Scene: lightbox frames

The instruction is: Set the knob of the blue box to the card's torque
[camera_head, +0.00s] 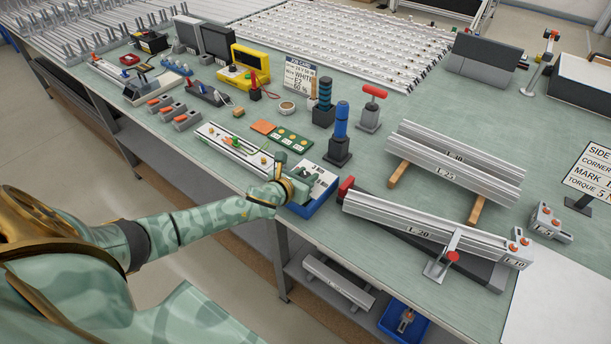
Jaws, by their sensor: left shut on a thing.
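The blue box (324,200) stands at the near edge of the bench, with a white top that carries black print starting with a 3. My left gripper (291,188) is at the left side of the box, shut on its knob; the fingers hide the knob and its pointer. The card (590,174) stands on a dark foot at the right edge and is cut off there. Its lines read SIDE, CORNER, MARK and TORQUE 5 N, with some ends out of view. My right gripper is out of view.
Right of the box lie a red-ended clamp (346,187) and long aluminium profiles (420,222). Behind it stand a blue-handled driver (341,122) and a red T-handle tool (371,108). A narrow tray (215,139) with small parts lies to the left. A second card (299,73) stands farther back.

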